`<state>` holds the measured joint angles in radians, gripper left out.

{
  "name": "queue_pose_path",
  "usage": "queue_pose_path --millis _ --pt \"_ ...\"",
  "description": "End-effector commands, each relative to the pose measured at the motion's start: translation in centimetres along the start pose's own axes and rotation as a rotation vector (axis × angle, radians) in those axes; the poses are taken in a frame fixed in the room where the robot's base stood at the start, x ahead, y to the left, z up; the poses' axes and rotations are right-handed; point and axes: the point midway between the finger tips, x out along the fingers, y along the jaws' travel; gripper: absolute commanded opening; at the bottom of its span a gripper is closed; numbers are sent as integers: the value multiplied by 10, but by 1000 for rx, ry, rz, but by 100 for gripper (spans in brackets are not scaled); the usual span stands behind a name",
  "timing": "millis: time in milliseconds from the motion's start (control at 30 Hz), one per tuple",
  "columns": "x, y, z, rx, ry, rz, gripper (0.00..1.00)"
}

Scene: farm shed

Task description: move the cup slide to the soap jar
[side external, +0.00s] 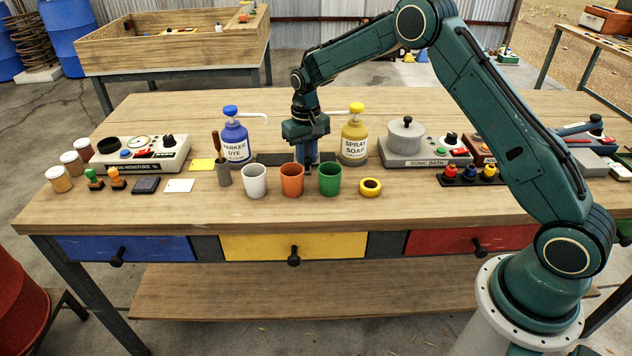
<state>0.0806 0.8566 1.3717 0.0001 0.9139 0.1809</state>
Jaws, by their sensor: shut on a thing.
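The cup slide seems to be the low dark rail (268,158) on the bench between the two pump jars; most of its middle is hidden by my gripper. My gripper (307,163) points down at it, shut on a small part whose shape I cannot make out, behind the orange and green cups. The soap jar (354,142), yellow-brown with a yellow pump and a "SPRAY SOAP" label, stands upright just right of my gripper. The blue marker dye jar (236,142) stands to the left, farther from my gripper than the soap jar.
A white cup (254,181), an orange cup (292,180) and a green cup (330,179) stand in front of the rail. A yellow ring (370,187) lies right of them. The sonic bath (425,152) is right of the soap jar. A wooden-handled brush (222,172) stands left.

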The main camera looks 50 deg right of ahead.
Motion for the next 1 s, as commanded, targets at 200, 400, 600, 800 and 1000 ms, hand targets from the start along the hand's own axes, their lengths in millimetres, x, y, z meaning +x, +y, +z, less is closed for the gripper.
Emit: queue_pose_path --millis 200,400,600,800,1000 --pt "0 9 5 1 0 0 9" --pt "-1 16 9 1 1 0 9" --pt "-1 23 13 0 2 0 9" --pt "-1 31 17 2 1 0 9" --pt "-1 35 20 1 2 0 9"
